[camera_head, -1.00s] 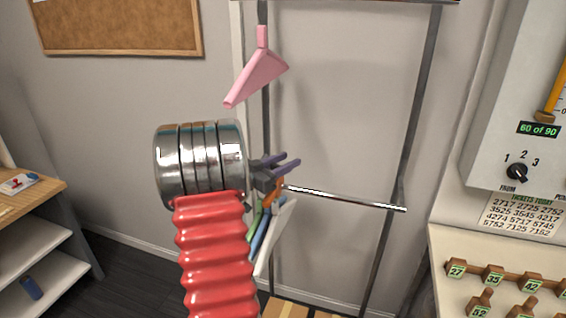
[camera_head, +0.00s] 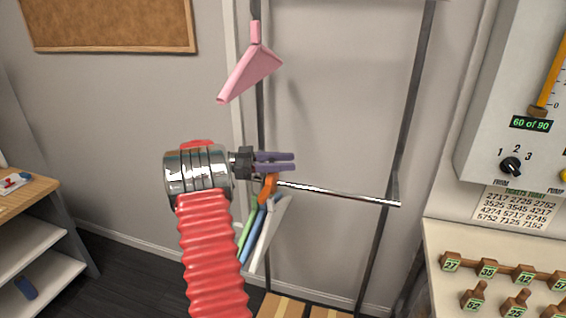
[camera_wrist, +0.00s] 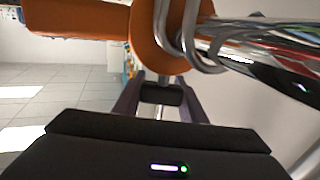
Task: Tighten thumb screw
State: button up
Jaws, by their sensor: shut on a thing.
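My gripper (camera_head: 294,161) has purple fingers and points right, level, just above the left end of the chrome rail (camera_head: 340,193). In the wrist view my gripper (camera_wrist: 161,85) has its two fingers on either side of a small dark block (camera_wrist: 161,95). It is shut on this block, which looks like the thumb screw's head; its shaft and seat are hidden. The chrome rail also crosses the upper right of the wrist view (camera_wrist: 285,38). In the head view the screw cannot be made out at the fingers.
An orange hanger (camera_head: 267,188) hangs by the rail's left end, close under my fingers. Green (camera_head: 249,228), blue (camera_head: 255,233) and white (camera_head: 268,235) hangers hang beside it. A pink hanger (camera_head: 250,75) hangs above. Dark uprights stand either side. A ticket machine (camera_head: 520,100) is at right.

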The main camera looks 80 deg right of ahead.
jog(key=shift+a+r+m+y, duration=0.1)
jog(key=shift+m+y, duration=0.3)
jog(key=shift+y, duration=0.2)
jog(key=o, duration=1.1)
jog(key=shift+c, duration=0.2)
